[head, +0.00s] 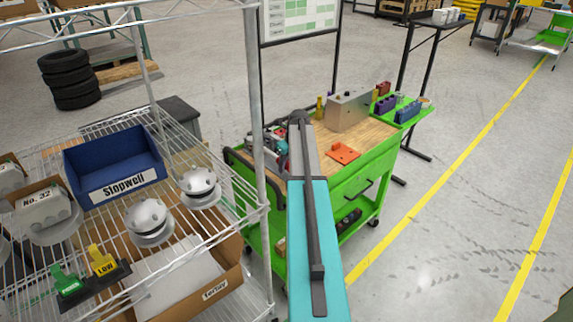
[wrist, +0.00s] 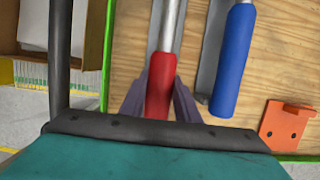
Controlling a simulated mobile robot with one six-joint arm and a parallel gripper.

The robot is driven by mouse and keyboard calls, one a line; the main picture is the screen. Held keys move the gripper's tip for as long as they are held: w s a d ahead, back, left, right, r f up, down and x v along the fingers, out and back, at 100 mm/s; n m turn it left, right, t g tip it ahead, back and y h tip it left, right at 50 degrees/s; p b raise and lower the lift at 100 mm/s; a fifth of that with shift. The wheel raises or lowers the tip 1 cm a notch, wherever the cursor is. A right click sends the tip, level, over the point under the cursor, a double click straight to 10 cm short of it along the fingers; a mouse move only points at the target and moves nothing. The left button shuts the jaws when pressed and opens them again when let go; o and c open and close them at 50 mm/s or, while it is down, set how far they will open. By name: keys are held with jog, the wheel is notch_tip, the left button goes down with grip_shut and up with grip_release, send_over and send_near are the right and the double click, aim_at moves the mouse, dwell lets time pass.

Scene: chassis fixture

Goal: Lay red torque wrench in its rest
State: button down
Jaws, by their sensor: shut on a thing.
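The red torque wrench (wrist: 162,80) shows in the wrist view as a red handle with a silver shaft running up out of the picture. My gripper (wrist: 160,97) is shut on its red handle, one finger on each side. The wrench is over the wooden top; whether it touches it I cannot tell. An orange bracket (wrist: 288,126) with dark holes lies at the right; it also shows on the cart in the head view (head: 343,153). I cannot tell whether it is the rest. In the head view my arm hides the gripper and the wrench.
A blue-handled tool (wrist: 232,62) lies close to the right of the wrench. The green cart (head: 370,178) also carries a grey metal box (head: 349,109) and blue and dark red items at the back right. A wire shelf with a blue bin (head: 113,163) stands at the left, its post near my arm.

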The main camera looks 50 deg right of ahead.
dwell(0.3)
jog(key=c, duration=1.3)
grip_release()
jog(key=shift+r, duration=0.1)
jog(key=shift+o, duration=0.2)
jog(key=shift+r+p, duration=2.7)
jog(key=shift+r, duration=1.7)
